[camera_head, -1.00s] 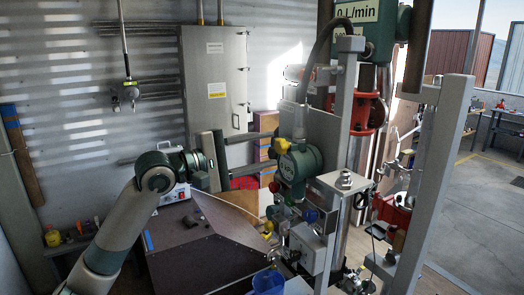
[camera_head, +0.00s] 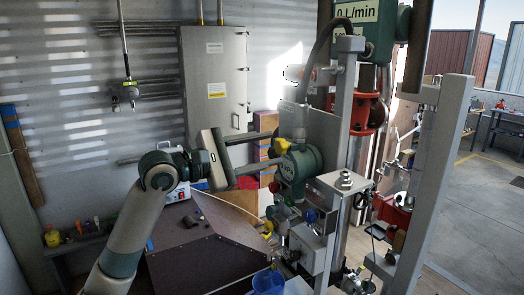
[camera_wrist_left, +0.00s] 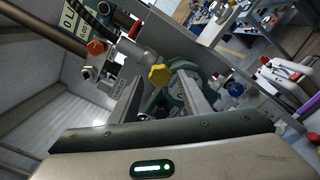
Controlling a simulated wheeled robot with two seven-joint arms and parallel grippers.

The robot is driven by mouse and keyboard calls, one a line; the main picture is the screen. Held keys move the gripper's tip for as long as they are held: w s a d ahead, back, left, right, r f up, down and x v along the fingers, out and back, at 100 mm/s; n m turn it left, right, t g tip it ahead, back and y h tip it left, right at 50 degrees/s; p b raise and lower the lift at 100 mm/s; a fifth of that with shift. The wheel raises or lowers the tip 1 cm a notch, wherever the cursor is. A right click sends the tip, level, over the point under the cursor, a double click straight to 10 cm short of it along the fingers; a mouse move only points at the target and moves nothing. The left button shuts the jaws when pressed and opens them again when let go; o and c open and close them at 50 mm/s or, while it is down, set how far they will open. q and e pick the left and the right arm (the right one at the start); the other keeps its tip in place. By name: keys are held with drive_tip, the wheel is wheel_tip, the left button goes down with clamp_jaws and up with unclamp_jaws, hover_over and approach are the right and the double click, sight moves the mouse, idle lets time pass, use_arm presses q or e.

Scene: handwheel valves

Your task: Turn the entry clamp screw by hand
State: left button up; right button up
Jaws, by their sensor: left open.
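A yellow lobed knob (camera_head: 281,145), which I take to be the entry clamp screw, sits on the left side of the green round-faced instrument (camera_head: 301,163). In the left wrist view the yellow knob (camera_wrist_left: 159,75) shows close to the fingertips, in the gap between the fingers. My left gripper (camera_head: 274,151) is open, its two fingers reaching right towards the knob, one above the other. The fingers of my left gripper (camera_wrist_left: 163,83) stand on either side of the knob in the wrist view; I see no clear contact. My right gripper is not in view.
A grey upright post (camera_head: 343,110) and a metal frame (camera_head: 432,185) stand right of the knob. Red and blue knobs and small valves (camera_head: 310,215) crowd below it. A dark sloped bench (camera_head: 205,255) lies below my left arm. A grey cabinet (camera_head: 215,80) stands behind.

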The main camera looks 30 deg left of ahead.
use_arm(q)
drive_tip(key=shift+w+d, duration=0.35)
drive_tip(key=shift+w, duration=0.25)
drive_tip(key=c, duration=0.8)
drive_tip(key=shift+m, duration=0.8)
drive_tip(key=o, duration=0.9)
drive_tip(key=shift+s+a, duration=0.1)
